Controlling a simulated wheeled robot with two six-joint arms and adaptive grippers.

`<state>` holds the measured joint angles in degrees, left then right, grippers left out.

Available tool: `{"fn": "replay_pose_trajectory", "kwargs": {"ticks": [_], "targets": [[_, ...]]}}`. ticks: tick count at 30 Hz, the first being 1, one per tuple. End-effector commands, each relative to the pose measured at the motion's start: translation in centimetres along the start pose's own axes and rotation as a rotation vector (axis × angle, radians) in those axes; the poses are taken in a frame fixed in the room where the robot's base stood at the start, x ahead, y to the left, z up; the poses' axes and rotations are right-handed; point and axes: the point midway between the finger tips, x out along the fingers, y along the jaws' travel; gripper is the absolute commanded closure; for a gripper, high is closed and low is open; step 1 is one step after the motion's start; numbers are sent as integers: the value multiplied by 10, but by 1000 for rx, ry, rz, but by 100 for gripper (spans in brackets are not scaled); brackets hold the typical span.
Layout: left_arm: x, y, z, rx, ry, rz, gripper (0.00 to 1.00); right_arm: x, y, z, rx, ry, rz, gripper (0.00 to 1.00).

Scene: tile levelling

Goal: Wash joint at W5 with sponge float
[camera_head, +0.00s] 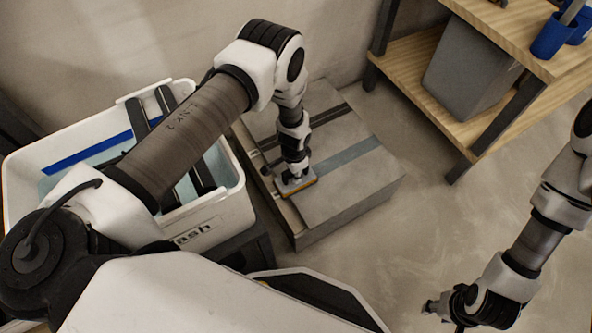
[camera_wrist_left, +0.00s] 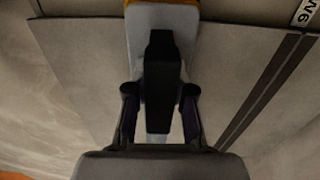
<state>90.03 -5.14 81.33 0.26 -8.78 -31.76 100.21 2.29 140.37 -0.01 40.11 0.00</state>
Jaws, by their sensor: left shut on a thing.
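My left gripper (camera_head: 294,170) is shut on the sponge float (camera_head: 297,187), a grey plate with a thin orange-yellow sponge under it. In the left wrist view the float's dark handle (camera_wrist_left: 160,85) is between my fingers. The float is at the near left edge of the grey tiled slab (camera_head: 375,190), at the end of a blue-grey joint strip (camera_head: 350,157). I cannot tell whether the sponge touches the slab. A darker joint (camera_head: 325,119) runs parallel behind it. In the wrist view a W6 label (camera_wrist_left: 305,14) is by the dark joint; no W5 label is readable. My right gripper (camera_head: 436,307) is low at right, away from the slab.
A white wash tub (camera_head: 236,207) with water, a blue line and dark bars stands left of the slab, under my left arm. A wooden shelf (camera_head: 410,62) with a grey bin (camera_head: 468,70) and blue cups (camera_head: 552,38) stands back right. The floor right of the slab is clear.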

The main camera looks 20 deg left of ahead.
Motion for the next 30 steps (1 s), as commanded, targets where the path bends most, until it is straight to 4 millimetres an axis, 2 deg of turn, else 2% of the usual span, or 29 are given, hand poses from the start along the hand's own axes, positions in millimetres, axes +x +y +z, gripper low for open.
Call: {"fn": "replay_pose_trajectory", "kwargs": {"ticks": [1, 3, 24, 30], "targets": [[-7, 0, -1, 0, 1, 0, 100, -9, 0, 0, 0, 0, 0, 60], [-26, 0, -1, -2, 2, -2, 100, -15, 0, 0, 0, 1, 0, 60], [-78, 3, 0, -12, 1, -1, 100, -63, 0, 0, 0, 1, 0, 60], [-81, 4, 0, -13, 1, -1, 100, -66, 0, 0, 0, 1, 0, 60]]}}
